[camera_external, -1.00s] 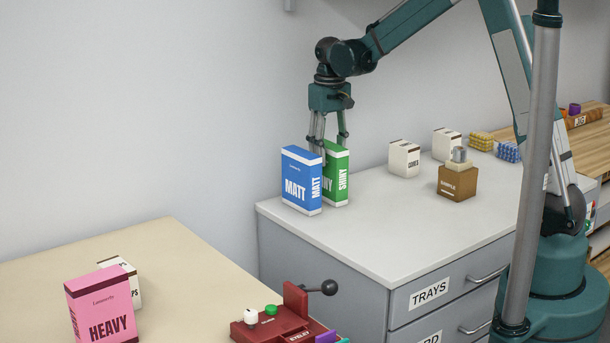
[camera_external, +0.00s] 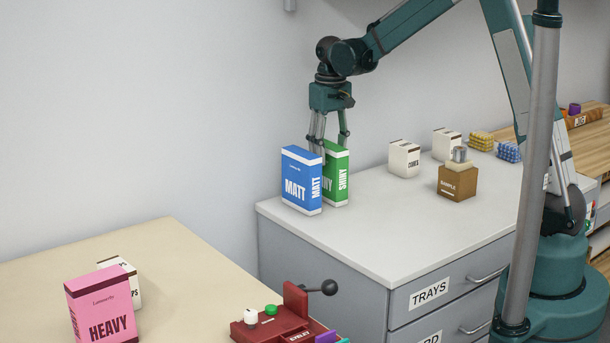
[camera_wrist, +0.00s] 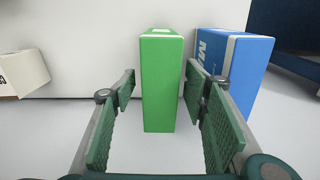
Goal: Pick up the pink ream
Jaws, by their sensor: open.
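The pink ream (camera_external: 102,307), marked HEAVY, stands upright on the cream table at the lower left of the external view, far from my gripper. My gripper (camera_external: 329,138) is over the grey drawer cabinet, pointing down at the green ream (camera_external: 337,176), marked SHINY. In the wrist view the green ream (camera_wrist: 160,80) stands between the open finger pads of my gripper (camera_wrist: 163,92), with gaps on both sides. The blue ream (camera_external: 301,181), marked MATT, stands right beside the green one and partly hides it and my fingertips. It also shows in the wrist view (camera_wrist: 232,65), just outside the right finger.
A white box (camera_external: 136,284) stands behind the pink ream. A red device (camera_external: 277,321) with a black-knobbed lever is at the table's near edge. White boxes (camera_external: 404,158) and a brown box (camera_external: 457,182) stand on the cabinet top (camera_external: 380,225). The cream table's middle is clear.

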